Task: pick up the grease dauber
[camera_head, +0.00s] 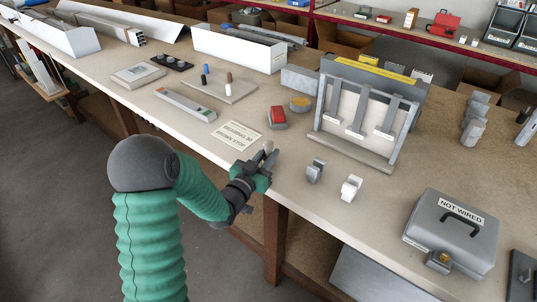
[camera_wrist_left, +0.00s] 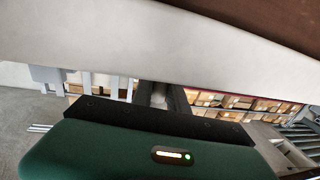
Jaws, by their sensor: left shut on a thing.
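My left gripper (camera_head: 268,158) is shut on a small pale grey-beige piece (camera_head: 268,146), which I take to be the grease dauber. It is at the front edge of the bench, right of the printed paper label. Only the top of the piece shows above the fingers; the rest is hidden. In the left wrist view the dark fingers (camera_wrist_left: 160,97) are close together with a pale bit (camera_wrist_left: 158,99) between them. My right gripper is not in view.
The bench (camera_head: 330,205) holds a mat (camera_head: 222,90) with small coloured cylinders, a red-topped block (camera_head: 278,117), a grey frame rack (camera_head: 360,115), two small blocks near the edge, and a grey "NOT WIRED" box (camera_head: 452,235). Bare bench lies between the rack and the grey box.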

